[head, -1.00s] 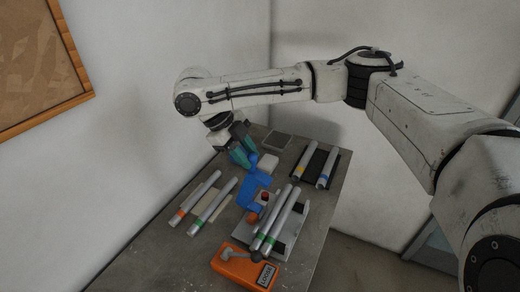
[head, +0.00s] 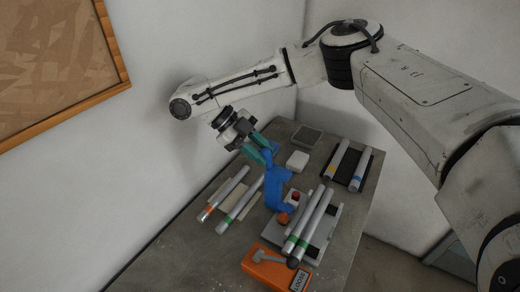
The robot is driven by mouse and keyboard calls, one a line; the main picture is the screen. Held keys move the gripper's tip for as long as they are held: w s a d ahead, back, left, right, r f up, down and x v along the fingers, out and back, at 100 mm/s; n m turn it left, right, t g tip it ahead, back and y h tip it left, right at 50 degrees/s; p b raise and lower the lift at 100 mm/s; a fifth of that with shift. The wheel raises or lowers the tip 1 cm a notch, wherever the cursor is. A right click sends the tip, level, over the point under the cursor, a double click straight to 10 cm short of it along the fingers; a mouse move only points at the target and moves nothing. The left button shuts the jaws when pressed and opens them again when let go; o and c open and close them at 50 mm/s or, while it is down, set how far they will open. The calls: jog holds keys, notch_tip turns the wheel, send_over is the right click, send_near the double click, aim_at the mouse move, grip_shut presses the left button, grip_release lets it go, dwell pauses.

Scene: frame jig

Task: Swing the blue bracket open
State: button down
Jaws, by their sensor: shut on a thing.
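The blue bracket (head: 277,190) stands tilted up beside the left end of the grey jig (head: 333,222). Its upper end lies between the teal fingertips of my gripper (head: 268,154), which is shut on it. The lower end of the bracket is by the jig, near a red button (head: 295,196) and an orange-red knob (head: 283,218). Silver tubes with green bands (head: 309,222) lie across the jig. How the bracket joins the jig is too small to tell.
An orange box with a grey lever (head: 272,269) stands at the front. Two tubes (head: 233,204) lie left of the bracket, and two more (head: 347,166) lie on a black rack at right. A white block (head: 298,161) and a grey tray (head: 306,137) are behind.

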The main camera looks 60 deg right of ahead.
jog(key=shift+s+a+f, duration=0.15)
jog(key=shift+a+f, duration=0.15)
jog(key=shift+f, duration=0.1)
jog(key=c, duration=0.9)
grip_release()
jog(key=shift+r, duration=0.1)
jog(key=shift+o, duration=0.2)
jog(key=shift+r, duration=0.1)
jog(key=shift+d+r, duration=0.1)
notch_tip(320, 180, up, 3)
jog(key=shift+f, duration=0.1)
jog(key=s+a+r+b, duration=0.1)
jog(key=s+a+r, duration=0.1)
jog(key=s+r, duration=0.3)
jog(key=s+a+r+b, duration=0.1)
jog(key=s+a+r, duration=0.1)
jog(key=s+r, duration=0.3)
jog(key=s, duration=0.3)
jog(key=shift+a, duration=0.3)
